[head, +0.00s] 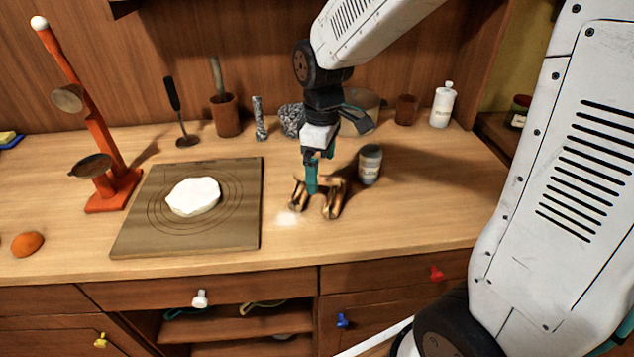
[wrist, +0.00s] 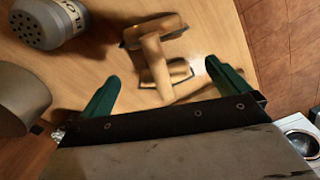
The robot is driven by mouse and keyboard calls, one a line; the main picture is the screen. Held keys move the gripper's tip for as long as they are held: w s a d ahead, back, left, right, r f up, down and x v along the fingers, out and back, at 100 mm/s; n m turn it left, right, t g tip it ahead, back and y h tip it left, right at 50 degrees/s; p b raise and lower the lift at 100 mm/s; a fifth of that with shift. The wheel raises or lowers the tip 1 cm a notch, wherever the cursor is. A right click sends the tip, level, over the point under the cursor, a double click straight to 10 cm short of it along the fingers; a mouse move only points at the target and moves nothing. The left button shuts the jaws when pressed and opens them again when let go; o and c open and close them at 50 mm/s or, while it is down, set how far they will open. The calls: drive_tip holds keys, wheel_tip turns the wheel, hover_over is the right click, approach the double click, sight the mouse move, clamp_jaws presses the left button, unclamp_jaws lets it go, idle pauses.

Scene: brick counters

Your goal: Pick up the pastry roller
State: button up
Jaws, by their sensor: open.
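The pastry roller (head: 333,199) is a small wooden tool with a roller at each end of a short handle. It lies on the counter, right of the pastry board. In the wrist view the roller (wrist: 153,47) lies between the two green fingers in the picture, its handle running away from the camera. My gripper (head: 312,182) is open, pointing down over the roller and hiding part of it. In the wrist view the open fingers (wrist: 161,72) show nothing held. I cannot tell whether the fingertips reach down to the handle's height.
A flour shaker (head: 370,163) stands close right of the roller and also shows in the wrist view (wrist: 48,22). The board (head: 130,235) with white dough (head: 193,196) is to the left. Jars and a mortar stand behind. The counter front right is clear.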

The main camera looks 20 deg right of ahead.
drive_tip(key=f, duration=0.5)
drive_tip(key=w+f, duration=0.1)
drive_tip(key=f, duration=0.2)
drive_tip(key=shift+a+f, duration=0.25)
drive_tip(key=shift+f, duration=0.1)
drive_tip(key=c, duration=0.8)
drive_tip(key=shift+r, duration=0.2)
